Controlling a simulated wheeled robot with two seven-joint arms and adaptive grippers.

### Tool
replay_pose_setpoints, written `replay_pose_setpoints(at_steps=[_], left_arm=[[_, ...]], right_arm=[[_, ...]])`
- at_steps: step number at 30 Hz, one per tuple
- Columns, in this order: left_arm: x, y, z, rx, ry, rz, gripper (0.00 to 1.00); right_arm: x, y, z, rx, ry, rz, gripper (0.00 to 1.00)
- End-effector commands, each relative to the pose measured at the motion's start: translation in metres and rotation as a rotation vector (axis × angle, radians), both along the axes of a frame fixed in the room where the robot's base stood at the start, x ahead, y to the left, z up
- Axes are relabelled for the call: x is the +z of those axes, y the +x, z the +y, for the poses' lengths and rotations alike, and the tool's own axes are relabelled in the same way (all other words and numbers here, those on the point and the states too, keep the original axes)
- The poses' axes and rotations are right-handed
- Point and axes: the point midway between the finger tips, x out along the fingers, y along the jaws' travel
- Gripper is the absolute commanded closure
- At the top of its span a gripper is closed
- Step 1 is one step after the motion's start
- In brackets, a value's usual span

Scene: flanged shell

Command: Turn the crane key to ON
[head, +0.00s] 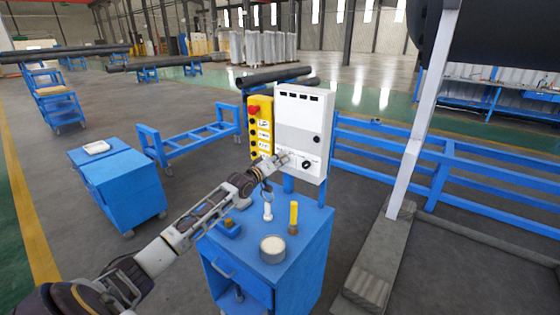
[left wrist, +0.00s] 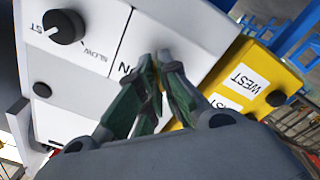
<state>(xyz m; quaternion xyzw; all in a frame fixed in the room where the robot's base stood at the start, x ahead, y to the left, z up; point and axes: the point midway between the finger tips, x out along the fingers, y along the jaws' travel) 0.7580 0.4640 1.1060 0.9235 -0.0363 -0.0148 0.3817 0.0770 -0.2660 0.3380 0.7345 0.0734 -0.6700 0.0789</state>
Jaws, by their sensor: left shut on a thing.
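The white control box (head: 312,115) stands upright on a post behind the blue cabinet. It also shows tilted in the left wrist view (left wrist: 185,25). My left gripper (head: 284,159) is at the lower left of its front face. In the left wrist view its fingertips (left wrist: 162,62) are together against the panel, shut on the crane key, which they hide. A partly covered label ending in "N" is beside the fingertips. A black speed knob (left wrist: 64,27) with a "SLOW" label is on the same panel. The key's exact angle cannot be seen. My right gripper is not in view.
A yellow pendant (head: 261,138) with a red button hangs directly left of the box. The blue cabinet (head: 290,262) below carries a round tin (head: 272,250), a yellow-handled tool (head: 293,215) and a white-based item (head: 267,209). Blue rails stand behind at right.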

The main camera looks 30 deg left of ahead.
Motion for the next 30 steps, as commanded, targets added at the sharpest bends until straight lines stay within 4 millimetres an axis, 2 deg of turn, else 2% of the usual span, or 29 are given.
replay_pose_setpoints(at_steps=[8,14,30], left_arm=[[0.000,0.000,0.000,0.000,0.049,-0.002,1.00],[0.000,0.000,-0.001,-0.001,0.148,-0.009,1.00],[0.000,0.000,-0.001,0.000,0.620,-0.045,1.00]], right_arm=[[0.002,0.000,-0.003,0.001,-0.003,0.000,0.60],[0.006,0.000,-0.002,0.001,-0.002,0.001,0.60],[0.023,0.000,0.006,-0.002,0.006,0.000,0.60]])
